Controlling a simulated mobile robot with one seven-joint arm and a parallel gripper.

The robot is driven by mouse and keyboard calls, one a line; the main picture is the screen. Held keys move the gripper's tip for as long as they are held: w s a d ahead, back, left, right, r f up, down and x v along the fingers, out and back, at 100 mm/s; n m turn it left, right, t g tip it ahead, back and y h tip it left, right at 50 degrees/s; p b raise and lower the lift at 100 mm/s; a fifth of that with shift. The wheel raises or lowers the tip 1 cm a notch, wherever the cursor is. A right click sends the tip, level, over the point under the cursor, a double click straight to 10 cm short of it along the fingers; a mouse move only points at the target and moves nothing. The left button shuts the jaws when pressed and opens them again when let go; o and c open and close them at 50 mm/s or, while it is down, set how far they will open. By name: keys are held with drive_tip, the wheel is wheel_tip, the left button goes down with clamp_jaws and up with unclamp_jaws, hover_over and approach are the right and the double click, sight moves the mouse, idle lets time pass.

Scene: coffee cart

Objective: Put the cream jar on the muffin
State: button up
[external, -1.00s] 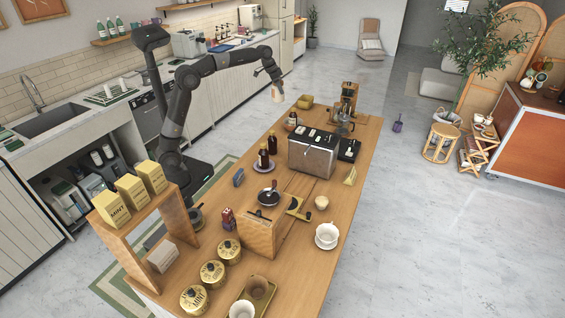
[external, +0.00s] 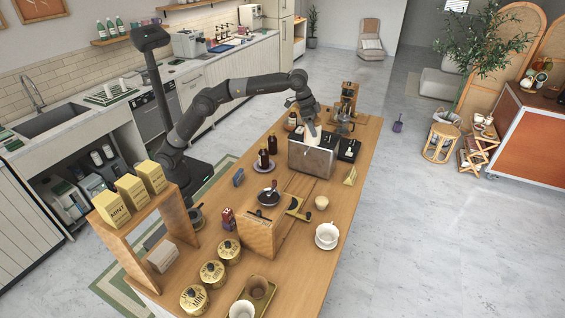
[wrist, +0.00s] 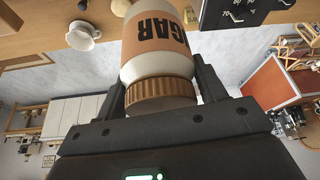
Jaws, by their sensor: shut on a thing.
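My gripper (wrist: 160,88) is shut on a white jar (wrist: 158,60) with a tan lid and a tan label. The label's visible letters read "GAR", with the rest cut off. In the external view my gripper (external: 308,116) holds the jar (external: 311,136) near the back edge of the silver toaster (external: 313,158), apparently above it. A small pale round thing (external: 321,202), perhaps the muffin, sits on the counter in front of the toaster. I cannot make out a jar marked cream.
A white cup on a saucer (external: 327,235) stands in front of the small pale thing. A wooden box (external: 262,235), dark bottles (external: 267,150) and gold tins (external: 212,272) stand to the left. A black scale (external: 349,149) is right of the toaster. The counter's right edge is close.

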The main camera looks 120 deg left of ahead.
drive_tip(key=w+d+m, duration=0.1)
drive_tip(key=w+d, duration=0.2)
drive_tip(key=d, duration=0.7)
drive_tip(key=w+d+m, duration=0.1)
drive_tip(key=w+d, duration=0.1)
drive_tip(key=d, duration=0.7)
wheel_tip(320, 180, down, 11)
drive_tip(key=shift+h, duration=0.4)
drive_tip(key=shift+w+a+f, duration=0.85)
drive_tip(key=shift+a+f, duration=0.9)
drive_tip(key=shift+f, duration=0.15)
drive_tip(key=shift+w+a+f, duration=0.8)
drive_tip(key=shift+a+f, duration=0.95)
drive_tip(key=shift+f, duration=0.15)
drive_tip(key=shift+w+a+f, duration=0.85)
drive_tip(key=shift+a+f, duration=0.9)
drive_tip(key=shift+f, duration=0.15)
drive_tip(key=shift+f, duration=0.15)
drive_tip(key=o, duration=1.3)
drive_tip(key=shift+o, duration=0.2)
